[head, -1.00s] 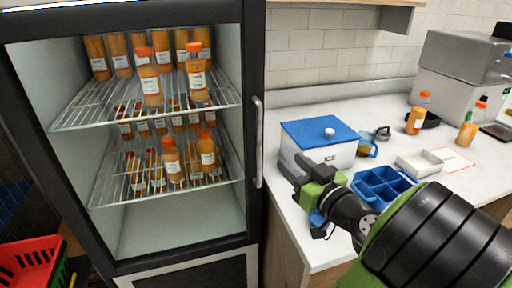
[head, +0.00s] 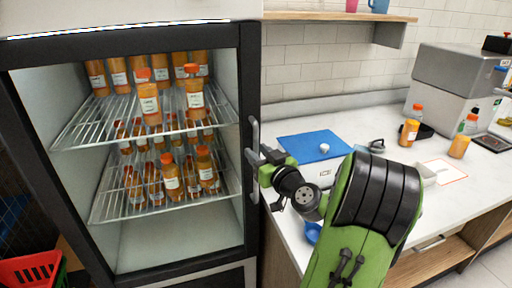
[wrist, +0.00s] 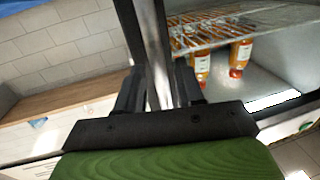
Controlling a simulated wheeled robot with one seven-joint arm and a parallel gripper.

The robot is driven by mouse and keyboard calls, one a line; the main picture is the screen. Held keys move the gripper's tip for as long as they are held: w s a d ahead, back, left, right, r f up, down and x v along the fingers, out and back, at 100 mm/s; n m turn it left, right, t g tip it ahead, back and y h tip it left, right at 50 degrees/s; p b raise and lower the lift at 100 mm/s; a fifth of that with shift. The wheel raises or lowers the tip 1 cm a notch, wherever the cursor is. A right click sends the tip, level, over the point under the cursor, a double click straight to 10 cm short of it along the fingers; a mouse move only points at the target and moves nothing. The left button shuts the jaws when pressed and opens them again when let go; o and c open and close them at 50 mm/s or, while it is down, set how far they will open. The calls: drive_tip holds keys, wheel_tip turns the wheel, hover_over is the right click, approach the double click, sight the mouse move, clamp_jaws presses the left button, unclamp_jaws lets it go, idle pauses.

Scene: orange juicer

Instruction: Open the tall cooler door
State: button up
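The tall cooler door (head: 252,75) has a black frame and a large clear pane, and it looks shut. Its vertical metal handle (head: 255,130) is on the right side of the frame. My gripper (head: 254,157) is at the middle of the handle in the head view. In the wrist view my gripper (wrist: 158,88) has its two dark fingers apart, one on each side of the handle (wrist: 160,55). Whether either finger touches the handle is unclear. My wrist partly hides the fingers in the head view.
Orange juice bottles (head: 150,98) stand on wire shelves behind the pane. A red basket (head: 30,270) is at lower left.

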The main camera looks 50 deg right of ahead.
drive_tip(key=shift+x, duration=0.9)
drive_tip(key=shift+c, duration=0.3)
clamp_jaws()
drive_tip(key=shift+s, duration=0.15)
